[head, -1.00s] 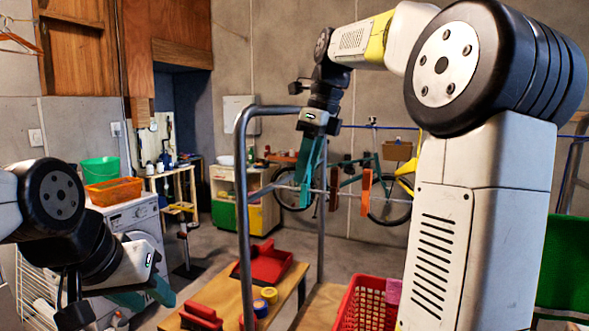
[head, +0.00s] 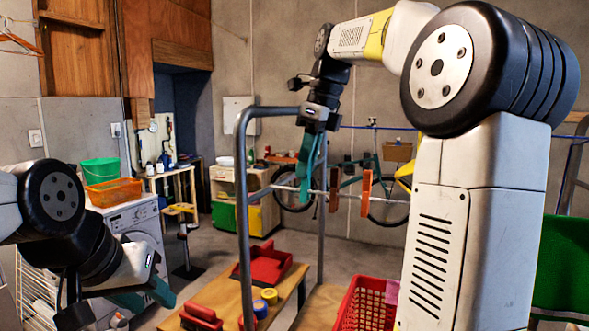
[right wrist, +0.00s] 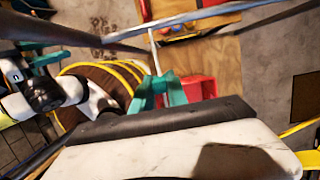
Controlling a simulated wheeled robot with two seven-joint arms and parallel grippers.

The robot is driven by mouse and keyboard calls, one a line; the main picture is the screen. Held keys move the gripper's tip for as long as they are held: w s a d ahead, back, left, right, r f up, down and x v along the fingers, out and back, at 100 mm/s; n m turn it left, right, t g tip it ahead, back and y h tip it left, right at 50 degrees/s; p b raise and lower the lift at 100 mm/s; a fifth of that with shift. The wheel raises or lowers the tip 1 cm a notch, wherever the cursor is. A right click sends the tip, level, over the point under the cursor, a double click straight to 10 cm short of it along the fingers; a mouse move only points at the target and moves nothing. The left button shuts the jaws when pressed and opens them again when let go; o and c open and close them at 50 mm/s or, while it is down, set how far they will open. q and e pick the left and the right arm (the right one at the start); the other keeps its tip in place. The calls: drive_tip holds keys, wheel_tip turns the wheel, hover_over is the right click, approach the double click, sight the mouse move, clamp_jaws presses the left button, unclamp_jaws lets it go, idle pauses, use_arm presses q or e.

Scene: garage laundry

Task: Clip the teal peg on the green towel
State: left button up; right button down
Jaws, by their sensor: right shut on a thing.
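My right gripper (head: 307,184) points down at the thin metal rail (head: 345,193) of the grey frame. Its teal fingers are shut on the teal peg, which is hard to tell from them in colour. In the right wrist view the fingers (right wrist: 161,92) meet around the end of the rail that I see. A large green surface (head: 562,262) shows at the right edge, partly behind my right arm; I cannot tell whether it is the green towel. My left gripper (head: 145,297) is low at the left, empty of anything visible, its opening unclear.
A brown peg (head: 333,190) and an orange peg (head: 366,193) sit on the rail, right of my gripper. The grey tube frame (head: 241,200) stands around it. Below are a red tray (head: 268,265), red brush, tape rolls and a red basket (head: 364,305). A washing machine stands left.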

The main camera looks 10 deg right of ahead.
drive_tip(key=shift+r, duration=2.1)
drive_tip(key=shift+s, duration=0.15)
